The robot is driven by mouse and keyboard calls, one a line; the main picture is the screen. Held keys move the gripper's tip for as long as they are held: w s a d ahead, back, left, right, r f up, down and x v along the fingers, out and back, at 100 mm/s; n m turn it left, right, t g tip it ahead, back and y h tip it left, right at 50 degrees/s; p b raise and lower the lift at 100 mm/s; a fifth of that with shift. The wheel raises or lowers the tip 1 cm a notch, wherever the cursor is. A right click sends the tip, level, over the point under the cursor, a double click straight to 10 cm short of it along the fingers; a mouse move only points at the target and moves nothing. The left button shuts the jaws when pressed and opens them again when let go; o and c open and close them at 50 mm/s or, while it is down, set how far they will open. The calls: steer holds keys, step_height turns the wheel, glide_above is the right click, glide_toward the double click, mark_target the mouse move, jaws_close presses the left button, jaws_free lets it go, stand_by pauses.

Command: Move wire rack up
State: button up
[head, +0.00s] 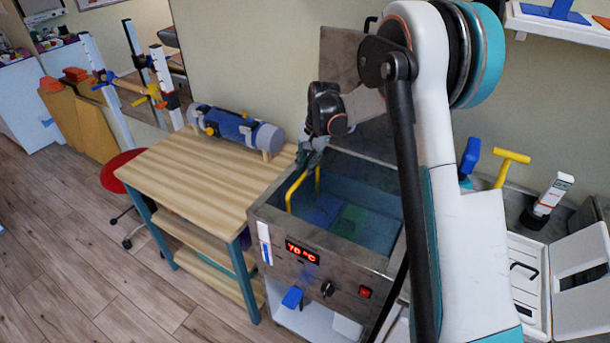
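A steel water bath (325,268) with a red "70 °C" display stands in the centre, its lid (338,58) raised at the back. A yellow handle of the wire rack (290,193) rises at the left inside of the bath. The rest of the rack is hard to make out. A blue pack (320,210) and a green pack (350,220) lie low in the bath. My gripper (311,158) points down over the bath's left back, at the top of the yellow handle. The fingers are small and dark, so whether they grip the handle is unclear.
A wooden table (200,175) with a blue and grey roller device (238,128) stands close left of the bath. A red stool (122,170) is beyond it. At the right are a yellow T-handle (510,165) and an open white case (535,290). A shelf (560,28) hangs upper right.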

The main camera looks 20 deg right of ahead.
mark_target(304, 175)
steer(key=shift+w+a+f+b, duration=0.15)
steer(key=shift+f+b, duration=0.05)
steer(key=shift+f, duration=0.8)
steer(key=shift+w+a+f+b, duration=0.15)
steer(key=shift+f+b, duration=0.05)
steer(key=shift+f, duration=0.75)
steer(key=shift+c, duration=0.2)
jaws_close()
steer(key=shift+r, duration=0.1)
